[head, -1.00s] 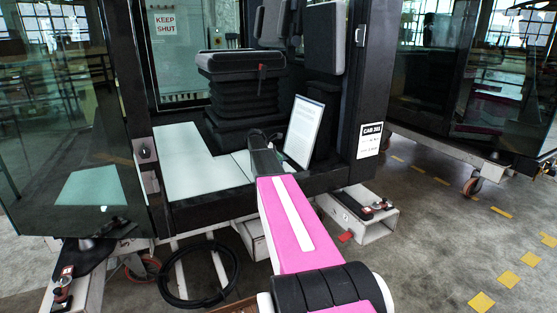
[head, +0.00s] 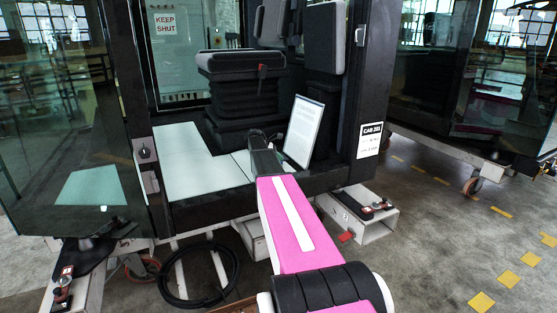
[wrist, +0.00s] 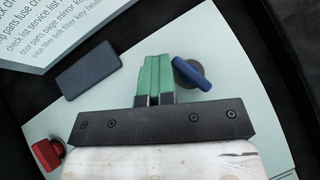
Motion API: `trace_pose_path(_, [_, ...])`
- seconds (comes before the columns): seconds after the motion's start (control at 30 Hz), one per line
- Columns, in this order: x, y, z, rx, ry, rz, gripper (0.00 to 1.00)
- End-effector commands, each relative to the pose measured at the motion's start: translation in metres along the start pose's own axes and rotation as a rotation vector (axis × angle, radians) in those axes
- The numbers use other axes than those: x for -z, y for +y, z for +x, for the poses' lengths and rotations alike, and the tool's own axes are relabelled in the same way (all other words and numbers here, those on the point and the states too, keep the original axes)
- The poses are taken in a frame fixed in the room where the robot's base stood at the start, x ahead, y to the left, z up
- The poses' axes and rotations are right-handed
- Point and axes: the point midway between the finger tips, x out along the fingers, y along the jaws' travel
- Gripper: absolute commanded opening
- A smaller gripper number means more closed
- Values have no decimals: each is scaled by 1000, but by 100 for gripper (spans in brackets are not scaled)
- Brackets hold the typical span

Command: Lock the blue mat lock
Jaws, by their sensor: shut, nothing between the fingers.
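The blue mat lock (wrist: 192,74) is a blue bar-shaped knob on a dark round base, on the pale green mat (wrist: 222,62) in the wrist view. Its bar slants from upper left to lower right. My gripper (wrist: 153,75) has green fingertips pressed together with nothing between them. They are immediately left of the knob; I cannot tell whether they touch it. In the head view the pale mat (head: 185,160) covers the cab floor, and my arm's dark wrist reaches over it. The lock is not distinguishable there.
A red knob (wrist: 47,153) is at the mat's lower left, and a dark blue block (wrist: 89,72) lies left of my fingers. A printed white board (head: 303,132) leans right of my wrist. The black seat base (head: 240,105) stands behind; the cab doorpost (head: 372,85) is right.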

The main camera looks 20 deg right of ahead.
Motion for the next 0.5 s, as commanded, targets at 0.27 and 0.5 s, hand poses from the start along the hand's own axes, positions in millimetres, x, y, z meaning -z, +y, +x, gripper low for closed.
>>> trace_pose_path(0.27, [3,-15,-1,13,7,-2,0])
trace_pose_path(0.5, [4,-16,-2,12,7,-3,0])
